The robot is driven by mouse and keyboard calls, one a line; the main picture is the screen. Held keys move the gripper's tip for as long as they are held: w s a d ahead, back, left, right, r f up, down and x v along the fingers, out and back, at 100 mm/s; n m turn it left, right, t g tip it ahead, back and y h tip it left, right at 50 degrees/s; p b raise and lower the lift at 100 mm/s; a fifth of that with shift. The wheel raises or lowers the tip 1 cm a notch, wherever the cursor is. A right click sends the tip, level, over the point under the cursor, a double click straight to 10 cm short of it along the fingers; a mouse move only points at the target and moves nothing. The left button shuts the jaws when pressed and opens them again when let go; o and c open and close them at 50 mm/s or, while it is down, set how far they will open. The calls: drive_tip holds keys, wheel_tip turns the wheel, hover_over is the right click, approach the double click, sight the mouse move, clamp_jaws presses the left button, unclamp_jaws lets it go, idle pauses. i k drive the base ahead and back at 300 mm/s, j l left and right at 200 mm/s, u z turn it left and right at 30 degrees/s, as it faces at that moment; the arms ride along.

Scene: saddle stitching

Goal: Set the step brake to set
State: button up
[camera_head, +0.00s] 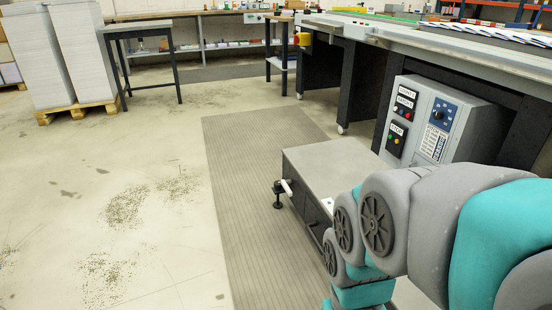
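A low step (327,163) with a grey top and dark sides stands on the floor in front of the machine. At its left side is what looks like the step brake: a small black part with a round foot and a short white lever (287,187). The lever sticks out sideways from the step. From this view I cannot tell whether the brake is set. My arm fills the lower right and covers the near end of the step. My gripper is not in view.
A grey control box (439,121) with knobs and buttons stands right of the step, under the long machine bench (453,44). A ribbed mat (240,185) lies left of the step. Paper stacks on a pallet (80,112) and a small table (137,26) stand farther back.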

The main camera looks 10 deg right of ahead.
sight(285, 184)
drive_tip(key=i+z, duration=0.15)
drive_tip(key=i+j, duration=0.1)
drive_tip(key=j, duration=0.3)
drive_tip(key=i+j, duration=0.15)
drive_tip(key=j, duration=0.25)
drive_tip(key=i+j, duration=0.1)
drive_tip(key=j, duration=0.3)
drive_tip(key=i+u, duration=0.1)
drive_tip(key=i, duration=0.65)
drive_tip(key=i+l, duration=0.1)
drive_tip(key=l, duration=0.2)
drive_tip(key=i+l, duration=0.15)
drive_tip(key=l, duration=0.15)
drive_tip(key=i+l, duration=0.1)
drive_tip(key=l, duration=0.2)
